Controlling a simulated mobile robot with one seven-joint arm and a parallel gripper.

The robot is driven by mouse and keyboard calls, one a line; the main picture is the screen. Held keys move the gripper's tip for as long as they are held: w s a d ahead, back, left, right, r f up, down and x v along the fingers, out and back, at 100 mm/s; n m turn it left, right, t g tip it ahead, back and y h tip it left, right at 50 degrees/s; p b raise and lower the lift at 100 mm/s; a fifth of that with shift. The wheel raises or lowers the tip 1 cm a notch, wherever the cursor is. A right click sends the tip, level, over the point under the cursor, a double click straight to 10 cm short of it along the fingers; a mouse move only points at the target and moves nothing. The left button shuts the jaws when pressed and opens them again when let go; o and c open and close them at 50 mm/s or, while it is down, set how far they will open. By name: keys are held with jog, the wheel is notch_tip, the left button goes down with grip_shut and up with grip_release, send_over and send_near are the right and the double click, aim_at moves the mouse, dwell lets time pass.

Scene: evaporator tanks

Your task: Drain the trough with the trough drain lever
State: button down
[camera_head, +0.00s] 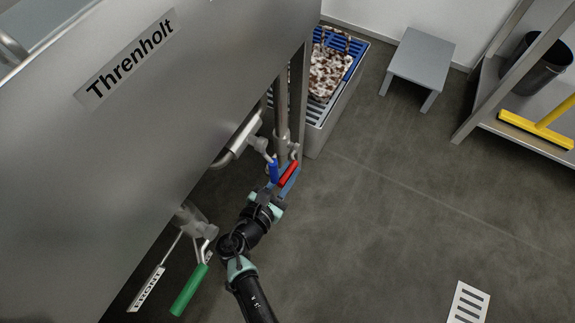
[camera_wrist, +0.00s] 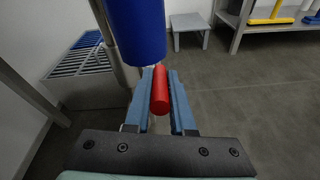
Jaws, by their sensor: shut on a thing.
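Three lever handles hang under the steel trough (camera_head: 120,170) marked "Threnholt". A red handle (camera_head: 289,173) and a blue handle (camera_head: 273,171) are close together near its far end. A green handle (camera_head: 190,290) is nearer, beside a white tag (camera_head: 147,289) whose lettering I cannot read. My gripper (camera_head: 284,182) is shut on the red handle. In the wrist view the red handle (camera_wrist: 160,92) lies between the blue fingers of my gripper (camera_wrist: 164,85). The blue handle (camera_wrist: 137,30) stands large just above and left of them. The frames do not show which handle is the drain lever.
A floor box with a blue grate (camera_head: 343,75) holds a brown-and-white lumpy mass beyond the trough's legs. A grey stool (camera_head: 421,59) and a shelf with a dark bucket (camera_head: 540,65) and yellow broom (camera_head: 535,127) stand at the back right. The floor to the right is mostly clear.

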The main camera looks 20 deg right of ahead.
dwell(0.3)
jog(key=c, duration=0.8)
grip_release()
jog(key=shift+o, duration=0.2)
jog(key=shift+r, duration=0.1)
jog(key=p+v, duration=0.5)
jog(key=v, duration=0.8)
jog(key=shift+r+p, duration=0.15)
jog(key=shift+p, duration=0.15)
jog(key=shift+c, duration=0.4)
